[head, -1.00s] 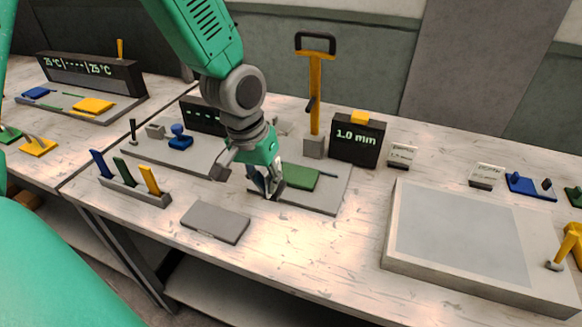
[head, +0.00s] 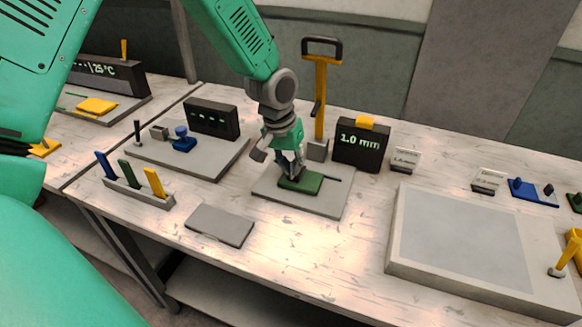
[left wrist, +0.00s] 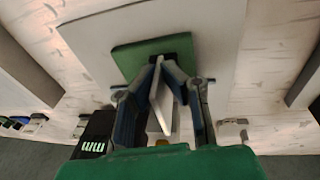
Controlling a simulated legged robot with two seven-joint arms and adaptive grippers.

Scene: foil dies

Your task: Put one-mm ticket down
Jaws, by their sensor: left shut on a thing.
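A white ticket card (head: 405,158) stands right of the black display (head: 360,146) reading 1.0 mm. A second white card (head: 488,180) stands farther right. The print on both is too small to read surely. My left gripper (head: 290,176) is low over the green die (head: 305,186) on the grey press plate (head: 325,204). In the left wrist view the fingers (left wrist: 168,64) close at a dark grip (left wrist: 183,48) on the green die (left wrist: 145,57). A pale strip (left wrist: 160,95) shows between the fingers; I cannot tell what it is. My right gripper is out of view.
A yellow lever press (head: 320,95) stands just behind the gripper. A large grey tray (head: 390,258) fills the right front. A grey slab (head: 219,225) and a rack (head: 138,192) of coloured pieces stand front left. A blue die (head: 533,194) lies at right.

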